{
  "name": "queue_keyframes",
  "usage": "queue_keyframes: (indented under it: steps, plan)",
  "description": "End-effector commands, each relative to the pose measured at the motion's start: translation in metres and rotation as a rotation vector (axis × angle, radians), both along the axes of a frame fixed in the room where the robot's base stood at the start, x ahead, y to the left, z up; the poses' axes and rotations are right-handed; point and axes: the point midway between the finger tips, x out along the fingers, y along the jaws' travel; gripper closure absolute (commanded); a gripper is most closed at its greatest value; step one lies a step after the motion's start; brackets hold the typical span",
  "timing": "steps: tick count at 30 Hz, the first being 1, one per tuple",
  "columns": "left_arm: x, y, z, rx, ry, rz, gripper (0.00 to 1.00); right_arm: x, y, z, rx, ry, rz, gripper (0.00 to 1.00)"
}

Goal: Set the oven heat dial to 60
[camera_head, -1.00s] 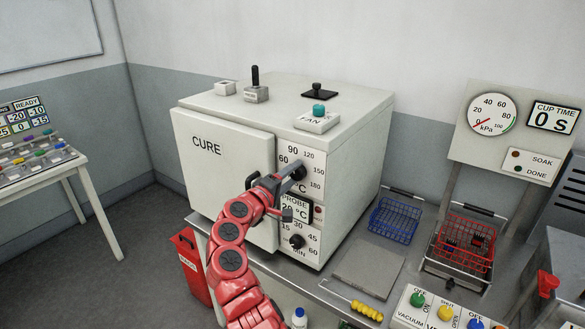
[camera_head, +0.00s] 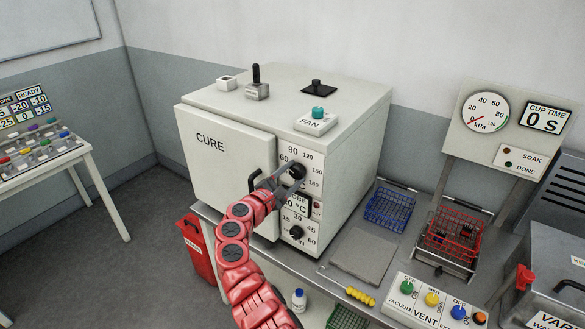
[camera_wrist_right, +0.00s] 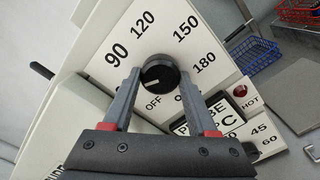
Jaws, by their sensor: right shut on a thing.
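The oven's heat dial (camera_head: 297,170) is a round black knob on the white front panel, ringed by numbers and an OFF mark. It also shows in the right wrist view (camera_wrist_right: 160,72), with a pale mark at its lower left, between OFF and the left finger. 90, 120, 150 and 180 are readable there; 60 is not visible, and the left finger covers that part of the scale. My right gripper (camera_head: 290,176) is at the dial, its fingers shut on the knob from both sides. My left gripper is not in view.
The oven's CURE door (camera_head: 225,170) and its black handle (camera_head: 254,181) are left of the dial. A timer knob (camera_head: 296,233) sits below it. Blue (camera_head: 389,208) and red (camera_head: 452,232) wire baskets stand at right. A grey plate (camera_head: 364,258) lies on the bench.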

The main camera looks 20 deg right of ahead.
Motion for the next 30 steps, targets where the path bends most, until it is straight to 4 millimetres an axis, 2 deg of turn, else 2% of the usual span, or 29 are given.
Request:
queue_keyframes:
  steps: [1, 9, 27, 28, 30]
  plan:
    - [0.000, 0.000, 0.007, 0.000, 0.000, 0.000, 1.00, 0.000, 0.001, 0.002, -0.017, 0.024, 0.002, 0.97]
    - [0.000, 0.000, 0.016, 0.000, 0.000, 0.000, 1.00, 0.000, 0.001, 0.001, -0.084, 0.108, 0.002, 0.97]
    - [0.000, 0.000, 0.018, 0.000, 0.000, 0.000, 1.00, 0.000, 0.000, -0.001, -0.105, 0.135, 0.001, 0.97]
    - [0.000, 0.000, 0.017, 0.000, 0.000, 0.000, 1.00, 0.000, 0.000, -0.001, -0.105, 0.135, 0.001, 0.36]
    - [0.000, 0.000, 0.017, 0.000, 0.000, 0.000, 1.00, 0.000, 0.000, -0.001, -0.105, 0.135, 0.001, 0.24]
